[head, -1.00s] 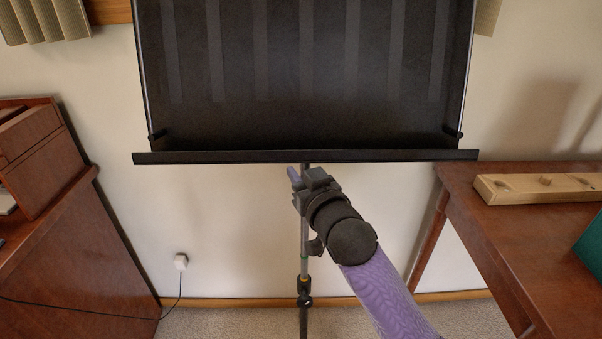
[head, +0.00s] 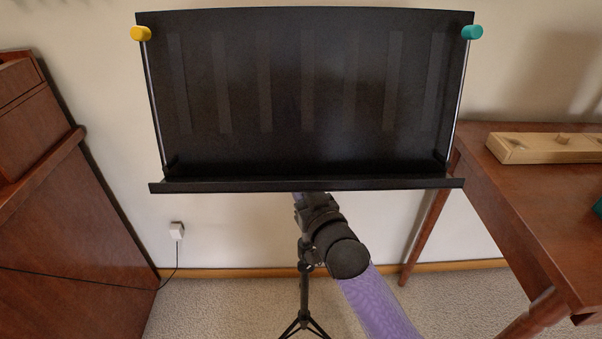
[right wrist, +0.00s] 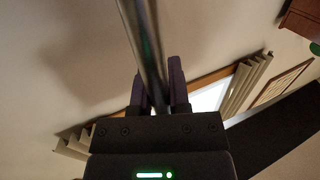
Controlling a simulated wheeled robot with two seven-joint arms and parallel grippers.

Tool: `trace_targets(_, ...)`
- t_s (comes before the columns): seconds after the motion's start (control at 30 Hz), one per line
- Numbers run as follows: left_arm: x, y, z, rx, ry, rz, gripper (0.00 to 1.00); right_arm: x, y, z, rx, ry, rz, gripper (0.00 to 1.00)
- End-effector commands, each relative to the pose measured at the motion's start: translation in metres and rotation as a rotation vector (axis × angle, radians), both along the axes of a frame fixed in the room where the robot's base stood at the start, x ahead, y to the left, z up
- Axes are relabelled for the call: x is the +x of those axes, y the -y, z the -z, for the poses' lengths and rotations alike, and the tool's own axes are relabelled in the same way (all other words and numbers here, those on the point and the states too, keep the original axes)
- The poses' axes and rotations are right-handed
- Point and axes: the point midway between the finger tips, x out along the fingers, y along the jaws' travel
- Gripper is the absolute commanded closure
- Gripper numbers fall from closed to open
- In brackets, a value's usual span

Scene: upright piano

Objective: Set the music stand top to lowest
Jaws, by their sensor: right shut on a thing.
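The music stand has a wide black top (head: 305,90) with a ledge along its bottom edge, facing me in the head view. Its thin upright pole (head: 304,287) drops from behind the ledge to a tripod base (head: 303,325) on the carpet. My right gripper (head: 303,200) is just below the ledge, shut on the pole. The right wrist view shows the silver pole (right wrist: 143,35) between the two dark fingers (right wrist: 158,85). The ledge and my arm hide the upper pole and part of the grip. My left gripper is not in view.
A yellow cap (head: 141,33) and a teal cap (head: 472,32) sit at the top's upper corners. A brown wooden table (head: 540,200) with a light wood block (head: 545,148) stands at right. Dark wood furniture (head: 60,220) is at left. Carpet is clear around the tripod.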

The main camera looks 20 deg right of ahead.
Motion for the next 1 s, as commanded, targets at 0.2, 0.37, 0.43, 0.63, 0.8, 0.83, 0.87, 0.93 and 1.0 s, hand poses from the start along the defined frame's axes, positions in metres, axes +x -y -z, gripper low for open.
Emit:
trace_targets(0.2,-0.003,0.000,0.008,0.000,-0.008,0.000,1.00,0.000,0.000,0.020,0.000,-0.006,0.000,1.00)
trace_targets(0.37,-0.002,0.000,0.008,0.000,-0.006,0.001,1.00,-0.001,0.000,0.022,0.000,-0.007,0.000,1.00)
trace_targets(0.43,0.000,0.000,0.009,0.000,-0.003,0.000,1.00,-0.001,0.000,0.022,0.000,-0.008,0.000,1.00)
trace_targets(0.63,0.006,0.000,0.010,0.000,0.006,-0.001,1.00,-0.001,0.000,0.023,0.000,-0.011,0.000,0.66)
trace_targets(0.8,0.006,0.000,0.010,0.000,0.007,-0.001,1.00,0.000,0.000,0.021,0.000,-0.006,0.000,0.43)
trace_targets(0.83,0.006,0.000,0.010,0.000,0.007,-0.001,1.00,0.000,0.000,0.021,0.000,-0.005,0.000,0.43)
trace_targets(0.87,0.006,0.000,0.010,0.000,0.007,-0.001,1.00,0.000,0.000,0.020,0.000,-0.005,0.000,0.43)
trace_targets(0.93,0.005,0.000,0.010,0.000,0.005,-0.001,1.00,0.000,0.000,0.020,0.000,-0.003,0.000,0.43)
trace_targets(1.0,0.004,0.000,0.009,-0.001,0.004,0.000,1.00,-0.001,0.000,0.019,0.001,-0.003,0.000,0.43)
